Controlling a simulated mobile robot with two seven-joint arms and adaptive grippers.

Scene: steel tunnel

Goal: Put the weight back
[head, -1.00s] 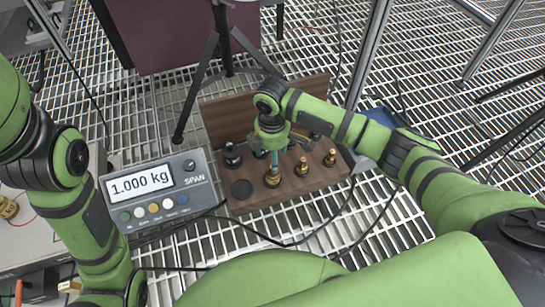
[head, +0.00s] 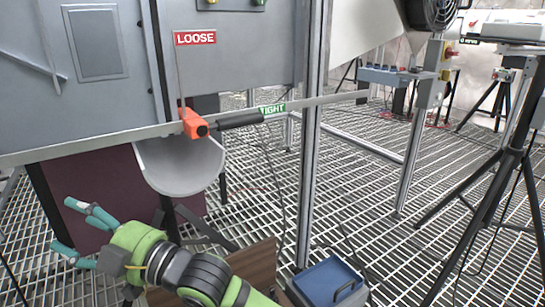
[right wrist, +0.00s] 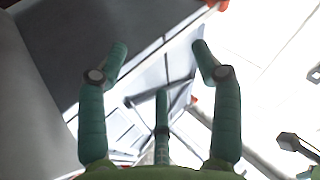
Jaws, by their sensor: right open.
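My right gripper (head: 68,225) is at the lower left of the head view, its teal fingers spread and pointing left. In the right wrist view my right gripper (right wrist: 160,62) is open, with nothing between its fingers. The brown wooden weight box (head: 258,262) shows only in part at the bottom of the head view, behind my right arm. Its weights and the scale are out of view, so I cannot tell which slots are filled. My left gripper is not in view.
A grey cabinet (head: 230,65) with a red LOOSE sign (head: 195,38) stands ahead. An orange block (head: 194,123) sits on a rail above a grey curved trough (head: 180,165). A blue tray (head: 327,280) lies beside the post (head: 312,150). A black tripod (head: 510,165) stands right.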

